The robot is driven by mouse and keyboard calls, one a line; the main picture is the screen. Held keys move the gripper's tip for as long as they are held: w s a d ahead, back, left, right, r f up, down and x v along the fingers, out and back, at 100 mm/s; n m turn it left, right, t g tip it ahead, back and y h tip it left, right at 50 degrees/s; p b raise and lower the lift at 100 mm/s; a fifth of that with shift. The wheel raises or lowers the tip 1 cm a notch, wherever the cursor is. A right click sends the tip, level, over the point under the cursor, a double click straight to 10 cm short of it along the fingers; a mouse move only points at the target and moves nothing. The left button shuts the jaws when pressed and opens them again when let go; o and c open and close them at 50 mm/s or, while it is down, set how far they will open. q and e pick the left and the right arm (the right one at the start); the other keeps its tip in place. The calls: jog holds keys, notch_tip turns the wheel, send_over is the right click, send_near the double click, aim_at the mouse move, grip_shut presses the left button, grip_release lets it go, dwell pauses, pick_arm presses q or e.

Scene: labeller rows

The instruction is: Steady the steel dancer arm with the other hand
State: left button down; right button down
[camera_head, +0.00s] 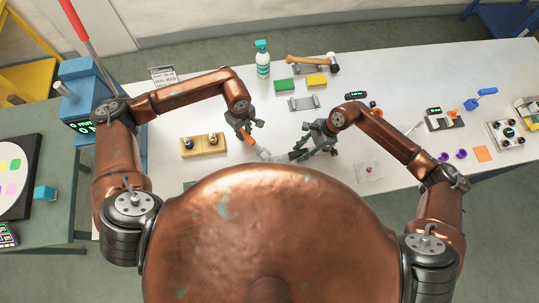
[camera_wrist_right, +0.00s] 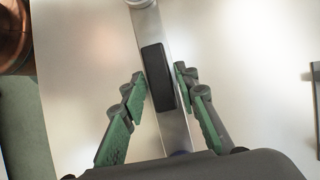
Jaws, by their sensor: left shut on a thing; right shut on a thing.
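The steel dancer arm (camera_wrist_right: 174,130) runs as a flat silver bar through the right wrist view, with a black pad (camera_wrist_right: 158,78) on it. My right gripper (camera_wrist_right: 162,84) has its green-padded fingers on both sides of the bar at the pad and is shut on it. In the head view my right gripper (camera_head: 298,152) is low over the table's near middle. My left gripper (camera_head: 246,132) is to its left, shut on an orange part (camera_head: 247,138). A pale grey piece (camera_head: 264,154) lies between the grippers; I cannot tell whether it joins the orange part.
A wooden block with small bottles (camera_head: 203,145) stands left of my left gripper. A clear square plate (camera_head: 367,171) lies to the right.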

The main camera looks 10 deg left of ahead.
pick_arm(q)
jog(key=shift+s+d, duration=0.9)
jog(key=shift+d, duration=0.2)
dwell(1.5)
jog(key=shift+w, duration=0.1)
jog(key=shift+w+d+m, duration=0.6)
jog(key=shift+d+m, duration=0.05)
jog(key=shift+m, duration=0.35)
jog(key=shift+w+d+m, duration=0.55)
jog(key=shift+d+m, duration=0.15)
jog(key=shift+m, duration=0.2)
jog(key=shift+w+d+m, duration=0.45)
jog(key=shift+d+m, duration=0.35)
jog(key=shift+m, duration=0.1)
